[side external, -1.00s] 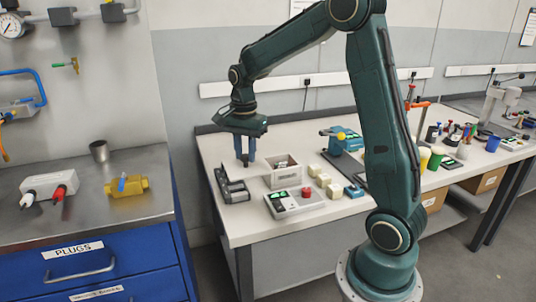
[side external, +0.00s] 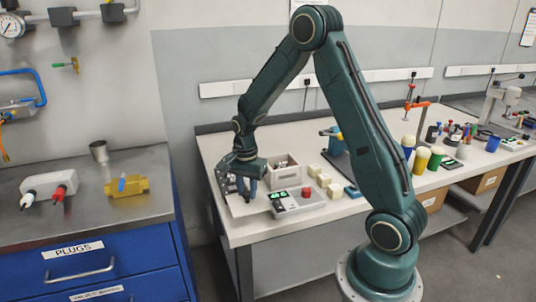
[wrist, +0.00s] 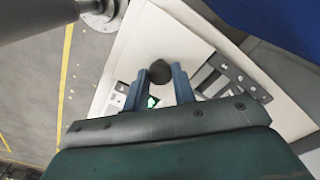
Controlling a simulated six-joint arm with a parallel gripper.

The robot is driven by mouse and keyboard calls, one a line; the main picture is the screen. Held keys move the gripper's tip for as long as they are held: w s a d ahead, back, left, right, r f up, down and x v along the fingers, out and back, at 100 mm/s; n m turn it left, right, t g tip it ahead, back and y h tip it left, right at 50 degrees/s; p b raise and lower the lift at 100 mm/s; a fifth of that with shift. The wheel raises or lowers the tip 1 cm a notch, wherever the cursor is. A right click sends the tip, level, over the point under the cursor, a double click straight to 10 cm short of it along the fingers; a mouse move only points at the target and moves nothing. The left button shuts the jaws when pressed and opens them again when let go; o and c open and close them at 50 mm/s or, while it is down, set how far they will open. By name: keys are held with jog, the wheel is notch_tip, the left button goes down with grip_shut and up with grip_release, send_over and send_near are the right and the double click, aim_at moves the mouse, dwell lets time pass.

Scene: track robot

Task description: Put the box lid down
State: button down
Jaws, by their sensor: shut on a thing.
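My gripper (side external: 247,191) is low over the front left part of the bench. In the wrist view, the fingers of my gripper (wrist: 160,83) are shut on a round black knob (wrist: 160,71). The box lid (side external: 241,208) looks like a pale flat plate under the fingers in the side view. It partly covers the dark rack (side external: 227,182). I cannot tell whether the lid touches the bench. The pale box (side external: 285,181) stands open just right of my gripper, with something inside.
A grey device (side external: 299,204) with a green display and a red button stands close to the right of the lid. Several pale blocks (side external: 324,181) lie beyond it. The bench's front edge (side external: 262,239) is near. Cups and tools stand farther right.

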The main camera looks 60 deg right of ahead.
aim_at(247, 192)
jog(key=shift+f, duration=2.05)
jog(key=shift+f, duration=0.1)
jog(key=c, duration=1.2)
grip_release()
jog(key=shift+o, duration=0.3)
notch_tip(247, 192, up, 12)
jog(key=shift+r, duration=0.1)
